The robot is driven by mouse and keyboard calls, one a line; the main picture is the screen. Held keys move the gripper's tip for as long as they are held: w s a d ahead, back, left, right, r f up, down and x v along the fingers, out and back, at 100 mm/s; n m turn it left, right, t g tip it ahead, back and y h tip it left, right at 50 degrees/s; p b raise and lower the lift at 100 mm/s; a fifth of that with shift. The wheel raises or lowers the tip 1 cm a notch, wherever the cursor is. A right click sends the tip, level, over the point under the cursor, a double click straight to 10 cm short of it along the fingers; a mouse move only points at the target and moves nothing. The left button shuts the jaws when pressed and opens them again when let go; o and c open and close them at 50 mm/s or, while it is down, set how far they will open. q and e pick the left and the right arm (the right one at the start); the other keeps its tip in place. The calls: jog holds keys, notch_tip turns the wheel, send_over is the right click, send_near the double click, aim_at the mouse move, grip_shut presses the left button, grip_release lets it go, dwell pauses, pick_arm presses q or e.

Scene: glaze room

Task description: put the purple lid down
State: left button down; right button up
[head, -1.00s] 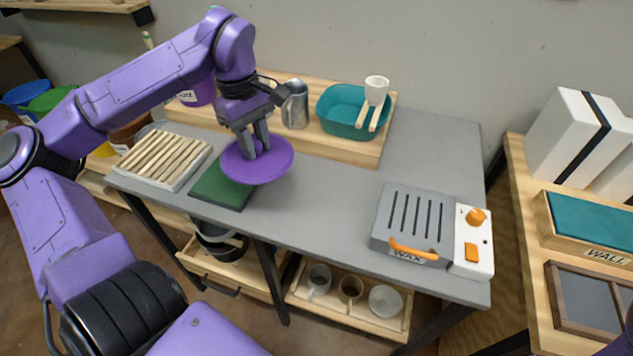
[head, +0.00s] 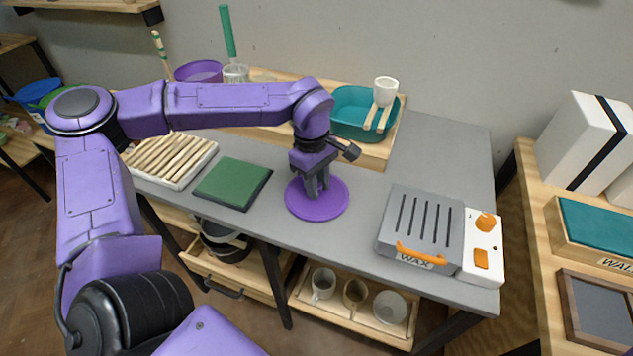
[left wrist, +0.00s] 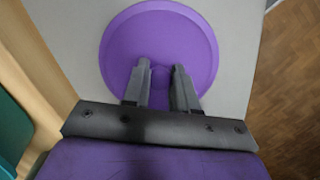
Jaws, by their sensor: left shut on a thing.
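The purple lid (head: 318,207) is a round disc at the middle of the grey table (head: 440,150), between the green pad and the wax heater. It looks level and at or very close to the tabletop; I cannot tell if it touches. My left gripper (head: 317,192) points down over its centre and is shut on its knob, which the fingers mostly hide. In the left wrist view the lid (left wrist: 160,35) lies beyond the fingers (left wrist: 162,85), with its knob between them. My right gripper is not in view.
A green pad (head: 232,183) and a tray of wooden sticks (head: 195,170) lie left of the lid. The wax heater (head: 413,230) stands to the right. A teal basin (head: 350,128) sits behind on a wooden shelf. A purple bucket (head: 198,71) is at the back left.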

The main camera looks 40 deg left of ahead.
pick_arm(q)
jog(key=shift+f, duration=0.1)
jog(key=c, duration=0.9)
grip_release()
notch_tip(320, 180, up, 12)
jog(key=a, duration=0.1)
jog(key=shift+a+p, duration=0.2)
jog(key=shift+p, duration=0.25)
